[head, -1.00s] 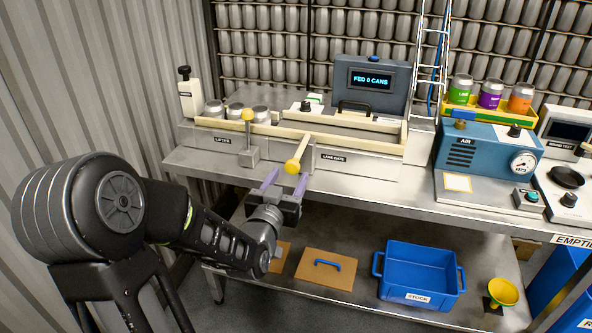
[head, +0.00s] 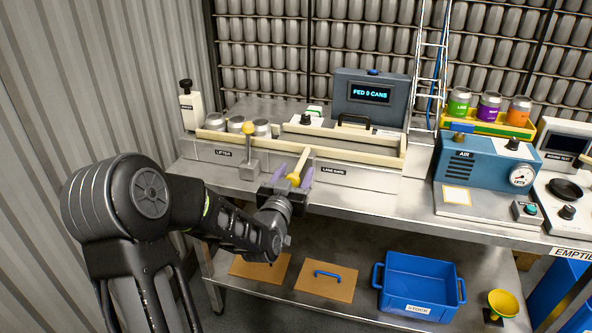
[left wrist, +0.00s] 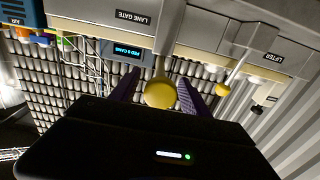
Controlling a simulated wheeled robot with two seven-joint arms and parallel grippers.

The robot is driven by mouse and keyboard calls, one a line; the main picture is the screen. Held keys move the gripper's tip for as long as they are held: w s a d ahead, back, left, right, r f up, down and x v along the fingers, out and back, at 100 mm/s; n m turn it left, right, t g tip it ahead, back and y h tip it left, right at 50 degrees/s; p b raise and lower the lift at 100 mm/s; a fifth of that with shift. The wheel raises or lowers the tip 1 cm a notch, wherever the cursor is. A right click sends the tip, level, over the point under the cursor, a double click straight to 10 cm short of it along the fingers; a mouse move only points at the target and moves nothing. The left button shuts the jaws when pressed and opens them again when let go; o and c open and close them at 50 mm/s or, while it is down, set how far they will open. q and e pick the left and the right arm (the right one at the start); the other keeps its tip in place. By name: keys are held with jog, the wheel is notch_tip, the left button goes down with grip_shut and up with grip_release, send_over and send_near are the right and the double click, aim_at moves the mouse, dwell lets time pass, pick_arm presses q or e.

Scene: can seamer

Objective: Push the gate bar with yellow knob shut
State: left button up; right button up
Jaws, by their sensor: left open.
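The gate bar (head: 303,159) is a pale rod sticking out from the machine front beside the LANE GATE label, with a yellow knob (head: 294,180) on its end. My left gripper (head: 287,180) is open, with a purple finger on either side of the knob in the head view. In the left wrist view, which is upside down, the knob (left wrist: 160,93) lies between the two purple fingers and the bar (left wrist: 160,66) runs behind it. I cannot tell whether a finger touches it. My right gripper is not in view.
A lifter lever (head: 248,146) with a yellow ball top stands just left of the bar. Several cans stand behind it on the machine (head: 350,180). A blue stock bin (head: 421,285) sits on the lower shelf. The bench front right of the bar is clear.

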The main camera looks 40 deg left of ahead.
pick_arm(q)
jog(key=shift+w+a, duration=0.15)
jog(key=shift+w, duration=0.2)
jog(key=shift+c, duration=0.4)
grip_shut()
dwell(0.9)
